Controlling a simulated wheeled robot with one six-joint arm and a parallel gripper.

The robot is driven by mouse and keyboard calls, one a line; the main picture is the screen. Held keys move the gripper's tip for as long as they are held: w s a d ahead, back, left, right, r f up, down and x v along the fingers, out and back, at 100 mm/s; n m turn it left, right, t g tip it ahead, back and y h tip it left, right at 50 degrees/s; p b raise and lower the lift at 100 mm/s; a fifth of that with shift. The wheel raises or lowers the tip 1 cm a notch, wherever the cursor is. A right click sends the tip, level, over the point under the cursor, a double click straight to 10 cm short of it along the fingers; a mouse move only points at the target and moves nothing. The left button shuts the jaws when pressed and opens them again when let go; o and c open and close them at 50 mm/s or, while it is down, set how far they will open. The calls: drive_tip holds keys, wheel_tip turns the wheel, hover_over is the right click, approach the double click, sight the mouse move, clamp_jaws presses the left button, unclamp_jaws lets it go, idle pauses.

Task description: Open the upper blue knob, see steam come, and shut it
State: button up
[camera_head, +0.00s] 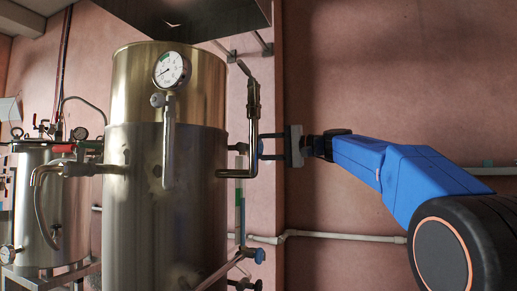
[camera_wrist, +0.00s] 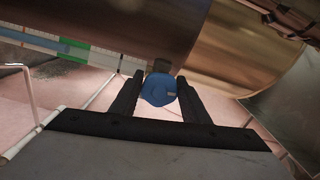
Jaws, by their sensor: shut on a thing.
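The upper blue knob (camera_wrist: 158,90) sits between the two dark fingers of my gripper (camera_wrist: 160,95) in the wrist view, and the fingers are shut on it. In the head view my gripper (camera_head: 277,147) reaches in from the right, beside the steel boiler tank (camera_head: 150,220). The knob (camera_head: 260,148) shows there as a small blue edge, partly hidden by the bent pipe and the fingers. A lower blue knob (camera_head: 259,255) stands below, apart from my gripper. No steam shows in either view.
A bent metal pipe with a lever valve (camera_head: 253,110) runs close left of my gripper. A pressure gauge (camera_head: 171,69) is on the tank front. A smaller tank (camera_head: 45,200) stands at the left. A white wall pipe (camera_head: 340,235) runs below my arm.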

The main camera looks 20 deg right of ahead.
drive_tip(key=shift+o, duration=0.2)
drive_tip(key=shift+f, duration=0.1)
drive_tip(key=o, duration=1)
drive_tip(key=shift+d, duration=0.1)
drive_tip(key=v, duration=1.7)
drive_tip(key=shift+s, duration=0.15)
